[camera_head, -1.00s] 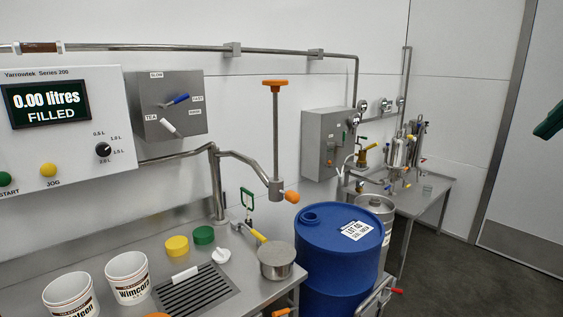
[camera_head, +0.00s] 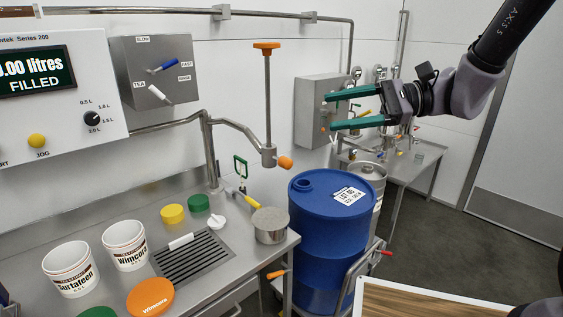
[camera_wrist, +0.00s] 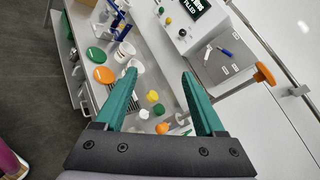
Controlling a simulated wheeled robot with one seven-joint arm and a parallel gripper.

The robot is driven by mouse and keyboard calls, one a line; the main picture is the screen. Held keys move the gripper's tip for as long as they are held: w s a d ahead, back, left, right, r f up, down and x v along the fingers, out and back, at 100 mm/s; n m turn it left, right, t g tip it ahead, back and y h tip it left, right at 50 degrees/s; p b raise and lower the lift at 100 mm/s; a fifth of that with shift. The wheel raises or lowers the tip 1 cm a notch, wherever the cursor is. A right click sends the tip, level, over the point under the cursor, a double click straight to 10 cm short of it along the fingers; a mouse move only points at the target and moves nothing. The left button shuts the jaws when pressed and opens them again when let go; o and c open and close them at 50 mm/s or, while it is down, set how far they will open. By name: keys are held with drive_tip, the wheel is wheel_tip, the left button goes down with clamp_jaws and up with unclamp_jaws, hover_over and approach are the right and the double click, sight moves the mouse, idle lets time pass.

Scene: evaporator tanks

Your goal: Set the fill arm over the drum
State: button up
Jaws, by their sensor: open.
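The fill arm (camera_head: 240,128) is a jointed grey pipe rising from the steel bench. Its outer end carries a vertical rod with an orange T-handle (camera_head: 267,45) on top and an orange tip (camera_head: 285,163) at the lower end. That end hangs above the bench's right edge, to the left of the drum. The blue drum (camera_head: 318,230) stands upright on the floor beside the bench, with its opening at the top left. My gripper (camera_head: 328,112) is open and empty, above and behind the drum in the picture. The orange handle also shows at the right of the wrist view (camera_wrist: 264,74).
The bench holds white tubs (camera_head: 70,268), yellow and green lids, a steel pot (camera_head: 270,225) and a drain grate (camera_head: 190,260). The filler panel (camera_head: 60,95) is at left. A grey wall box (camera_head: 318,100) is behind my gripper. A wood-topped surface (camera_head: 430,300) is at lower right.

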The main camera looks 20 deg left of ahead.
drive_tip(key=w+a+f+m+t+y, duration=0.3)
drive_tip(key=w+a+f+m+t, duration=0.15)
drive_tip(key=a+f+m, duration=0.2)
drive_tip(key=m+t+h, duration=0.3)
drive_tip(key=m+t, duration=0.5)
approach(282, 161)
drive_tip(key=w+f, duration=0.1)
drive_tip(key=w, duration=0.1)
drive_tip(key=x, duration=1)
drive_tip(key=shift+a, duration=0.45)
clamp_jaws()
